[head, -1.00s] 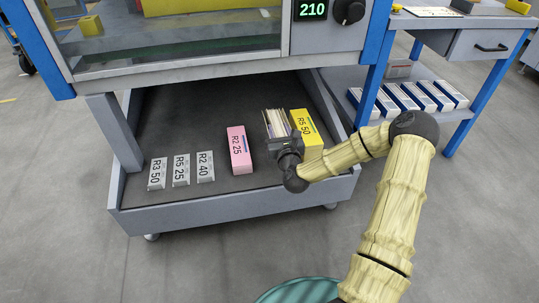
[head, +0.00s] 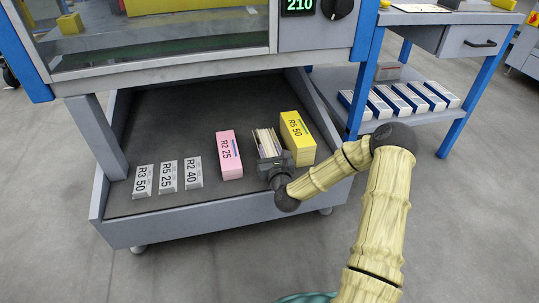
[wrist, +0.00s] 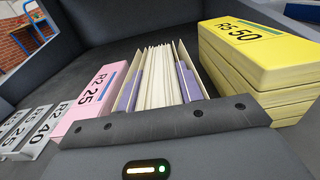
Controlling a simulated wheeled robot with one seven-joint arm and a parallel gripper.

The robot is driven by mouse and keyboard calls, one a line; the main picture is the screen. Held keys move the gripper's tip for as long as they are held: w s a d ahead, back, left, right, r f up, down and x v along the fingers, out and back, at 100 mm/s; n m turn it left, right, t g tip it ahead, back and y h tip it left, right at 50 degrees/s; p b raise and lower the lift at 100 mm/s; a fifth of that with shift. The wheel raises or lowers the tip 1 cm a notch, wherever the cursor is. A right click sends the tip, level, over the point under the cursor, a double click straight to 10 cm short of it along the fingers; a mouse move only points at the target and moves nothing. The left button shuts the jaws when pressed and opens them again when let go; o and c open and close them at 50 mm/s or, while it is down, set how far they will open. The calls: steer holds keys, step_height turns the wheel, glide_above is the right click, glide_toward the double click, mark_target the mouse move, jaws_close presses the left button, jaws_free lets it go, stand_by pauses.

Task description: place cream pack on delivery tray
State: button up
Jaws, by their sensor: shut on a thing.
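The cream pack (head: 266,142) is a bundle of cream sheets on edge between my gripper's jaws. In the wrist view the cream pack (wrist: 157,75) shows between purple jaw pads, with my gripper (wrist: 157,90) shut on it. In the head view my gripper (head: 270,153) is over the dark delivery tray (head: 185,112), between a pink stack (head: 229,158) marked R2 25 and a yellow stack (head: 297,135) marked R5 50. The pack's bottom is hidden, so I cannot tell whether it touches the tray.
Three small grey blocks (head: 168,177) marked R3 50, R5 25 and R2 40 stand at the tray's left front. The tray has a raised grey rim (head: 190,225). Its back is clear. A blue-legged side table (head: 455,135) holds several blue-and-white packs.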

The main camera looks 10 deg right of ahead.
steer(key=shift+r, duration=0.1)
steer(key=o, duration=1.2)
steer(key=shift+o, duration=0.2)
steer(key=shift+s+p, duration=0.35)
steer(key=shift+p, duration=0.05)
steer(key=s+p, duration=0.6)
steer(key=s, duration=0.5)
steer(key=shift+s, duration=0.2)
